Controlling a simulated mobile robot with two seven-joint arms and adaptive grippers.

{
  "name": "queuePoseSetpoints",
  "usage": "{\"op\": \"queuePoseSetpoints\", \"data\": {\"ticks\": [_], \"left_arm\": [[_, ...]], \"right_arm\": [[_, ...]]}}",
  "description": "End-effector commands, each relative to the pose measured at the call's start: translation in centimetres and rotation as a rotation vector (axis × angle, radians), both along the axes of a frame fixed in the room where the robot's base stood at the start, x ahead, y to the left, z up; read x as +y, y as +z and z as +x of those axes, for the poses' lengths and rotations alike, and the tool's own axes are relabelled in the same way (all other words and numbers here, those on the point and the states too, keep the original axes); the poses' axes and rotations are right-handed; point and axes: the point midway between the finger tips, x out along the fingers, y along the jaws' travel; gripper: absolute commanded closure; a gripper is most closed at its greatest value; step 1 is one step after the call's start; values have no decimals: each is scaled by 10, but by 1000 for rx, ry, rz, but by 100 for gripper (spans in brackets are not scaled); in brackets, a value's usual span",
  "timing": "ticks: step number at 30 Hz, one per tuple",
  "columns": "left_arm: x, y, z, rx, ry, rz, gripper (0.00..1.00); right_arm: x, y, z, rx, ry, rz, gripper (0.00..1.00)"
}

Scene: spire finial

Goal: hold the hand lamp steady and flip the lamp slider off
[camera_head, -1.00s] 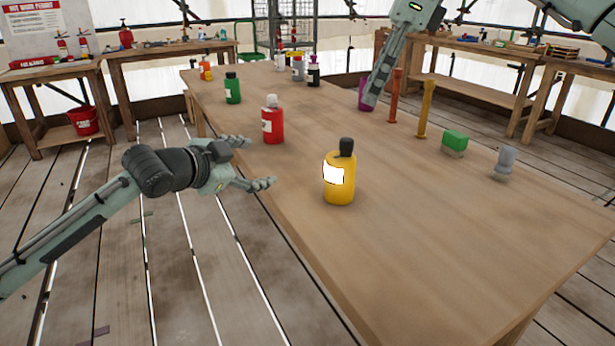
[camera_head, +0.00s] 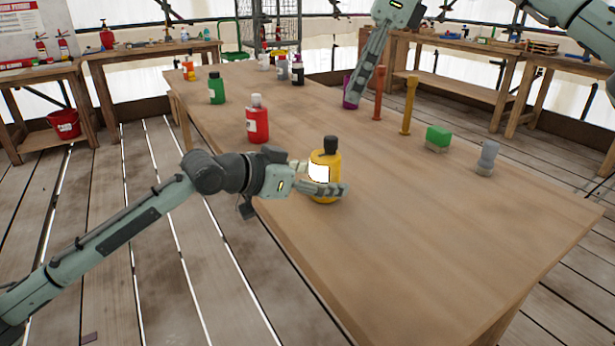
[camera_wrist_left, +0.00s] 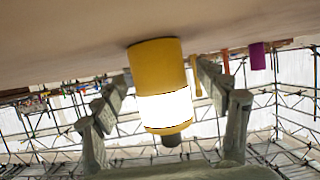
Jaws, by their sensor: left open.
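The hand lamp, which I take to be the yellow cylinder with a bright white panel and a black cap (camera_head: 326,185), stands upright on the table (camera_head: 430,235) near its left edge. My left gripper (camera_head: 322,178) is open, with its fingers on either side of the lamp. In the left wrist view the lamp (camera_wrist_left: 157,75) appears upside down between the two spread fingers (camera_wrist_left: 165,115), with gaps visible. I cannot make out the slider.
A red bottle (camera_head: 257,123) and a green bottle (camera_head: 216,88) stand farther back on the left. An orange post (camera_head: 378,95), a yellow post (camera_head: 409,105), a green block (camera_head: 438,138) and a grey piece (camera_head: 487,157) line the right side. The near tabletop is clear.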

Motion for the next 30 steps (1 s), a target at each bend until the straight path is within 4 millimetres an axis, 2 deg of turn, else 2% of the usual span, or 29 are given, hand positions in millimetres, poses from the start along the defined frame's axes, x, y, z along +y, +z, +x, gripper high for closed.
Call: {"op": "queuePoseSetpoints", "data": {"ticks": [11,25,26,30], "left_arm": [[-5,-3,5,-2,0,1,27],[-5,-3,4,-1,0,2,84],[-5,-3,4,-1,0,2,85],[-5,-3,4,-1,0,2,85]], "right_arm": [[0,0,0,0,0,0,66],[0,0,0,0,0,0,66],[0,0,0,0,0,0,67],[3,-6,-1,11,12,29,84]]}}
